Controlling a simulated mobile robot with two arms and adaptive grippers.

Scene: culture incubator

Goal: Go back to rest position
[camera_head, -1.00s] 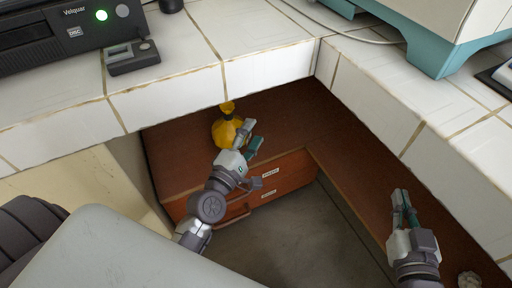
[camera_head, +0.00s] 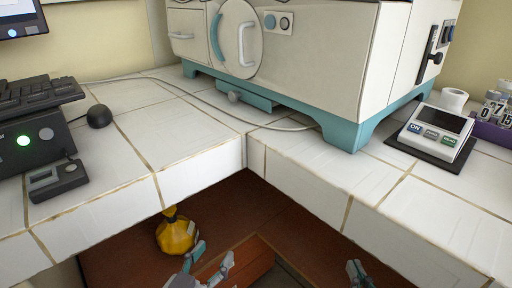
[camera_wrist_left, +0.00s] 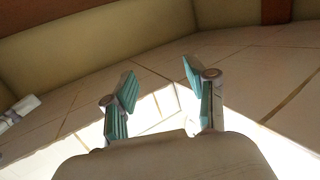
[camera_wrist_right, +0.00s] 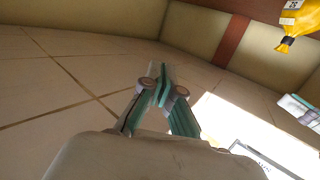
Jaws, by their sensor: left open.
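My left gripper (camera_head: 210,258) is low in the head view, below the white tiled counter. Its two teal-tipped fingers are spread apart and nothing is between them. It also shows open and empty in the left wrist view (camera_wrist_left: 158,82). My right gripper (camera_head: 357,268) is at the bottom edge of the head view, further right and only partly in frame. In the right wrist view (camera_wrist_right: 160,78) its fingers meet at the tips, with no object between them.
The tiled counter (camera_head: 200,168) forms an inner corner above my grippers. On the counter are a white incubator (camera_head: 310,55), a scale-like device (camera_head: 437,132) and a black box with a green light (camera_head: 30,142).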

